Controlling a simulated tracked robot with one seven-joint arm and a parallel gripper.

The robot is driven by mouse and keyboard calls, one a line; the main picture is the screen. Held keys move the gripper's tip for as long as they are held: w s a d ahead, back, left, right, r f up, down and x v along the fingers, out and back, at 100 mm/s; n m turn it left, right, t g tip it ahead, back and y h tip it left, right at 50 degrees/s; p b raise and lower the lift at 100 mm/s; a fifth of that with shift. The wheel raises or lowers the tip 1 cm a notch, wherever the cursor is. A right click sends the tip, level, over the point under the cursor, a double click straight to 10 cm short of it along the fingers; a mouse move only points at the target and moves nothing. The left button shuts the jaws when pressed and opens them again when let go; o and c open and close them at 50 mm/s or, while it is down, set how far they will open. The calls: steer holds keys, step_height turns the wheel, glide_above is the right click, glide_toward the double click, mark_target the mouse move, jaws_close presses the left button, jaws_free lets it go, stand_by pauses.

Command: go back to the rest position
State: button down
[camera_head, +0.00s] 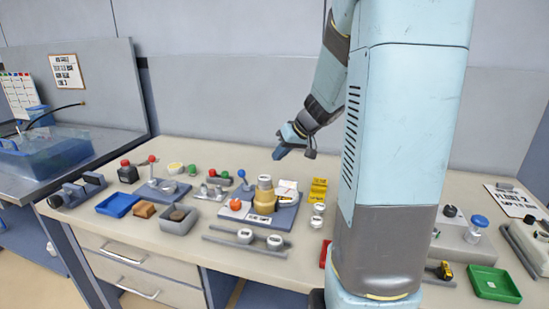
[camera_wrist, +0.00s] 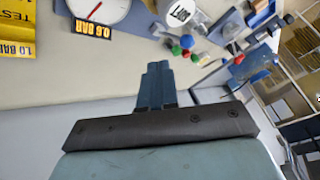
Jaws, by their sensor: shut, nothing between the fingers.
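My gripper (camera_head: 281,153) is in the air above the back part of the workbench (camera_head: 228,152) in the head view. Its blue fingers are together and hold nothing. In the wrist view the gripper (camera_wrist: 156,66) shows the same shut fingers, with the bench top below them. The gripper touches nothing that I can see. My arm's large pale blue column covers part of the bench to the right.
A fixture with a brass-coloured cylinder (camera_head: 264,199) stands mid-bench, with a yellow block (camera_head: 319,189) beside it. Blue (camera_head: 117,204), grey (camera_head: 180,220) and green (camera_head: 494,283) trays lie on the bench. A gauge labelled 0.6 BAR (camera_wrist: 92,28) shows in the wrist view. A water basin (camera_head: 55,152) is left.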

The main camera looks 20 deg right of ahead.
steer(key=shift+s+r, duration=0.25)
stand_by(0.4)
steer(key=s+a+r+g+h, duration=0.1)
steer(key=s+a+r, duration=0.2)
steer(key=s+a, duration=0.25)
steer(key=s+a+r, duration=0.4)
steer(key=s, duration=0.2)
steer(key=s+a+r+m+h, duration=0.1)
steer(key=s+r+h, duration=0.1)
steer(key=s, duration=1.1)
steer(key=shift+a+r+h, duration=0.15)
steer(key=shift+h, duration=0.55)
